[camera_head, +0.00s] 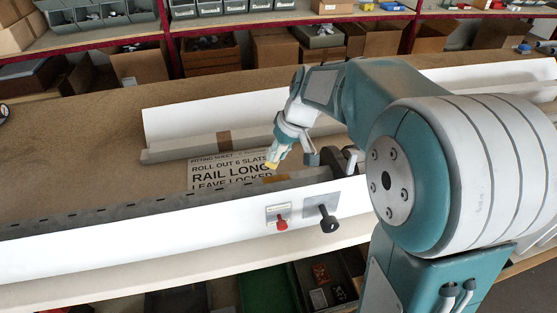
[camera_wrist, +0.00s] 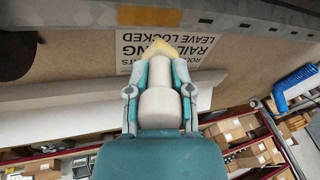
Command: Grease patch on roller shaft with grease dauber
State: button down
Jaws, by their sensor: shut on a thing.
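My gripper (camera_head: 277,153) is shut on the grease dauber, which has a pale thick handle (camera_wrist: 161,105) and a yellow tip (camera_head: 271,165). In the wrist view the yellow tip (camera_wrist: 160,46) points toward the grey shaft (camera_wrist: 222,20) with a tan patch (camera_wrist: 150,16). A gap shows between tip and patch there. In the head view the tip is just above and left of the tan patch (camera_head: 276,179) on the long dark grey shaft (camera_head: 130,205). I cannot tell the exact height of the tip above the shaft.
A printed sheet (camera_head: 230,172) lies behind the shaft. A white front panel (camera_head: 120,245) carries a red knob (camera_head: 281,222) and a black-handled lever (camera_head: 328,222). A grey rail with a brown band (camera_head: 224,140) lies behind. Shelves with bins (camera_head: 130,10) stand at the back.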

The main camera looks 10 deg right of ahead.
jog(key=r, duration=0.1)
jog(key=a+r, duration=0.1)
jog(key=r, duration=0.1)
jog(key=shift+a, duration=0.3)
jog(key=shift+d+r, duration=0.15)
jog(key=shift+r, duration=0.6)
jog(key=shift+d+r, duration=0.5)
jog(key=shift+a, duration=0.55)
jog(key=shift+d, duration=0.1)
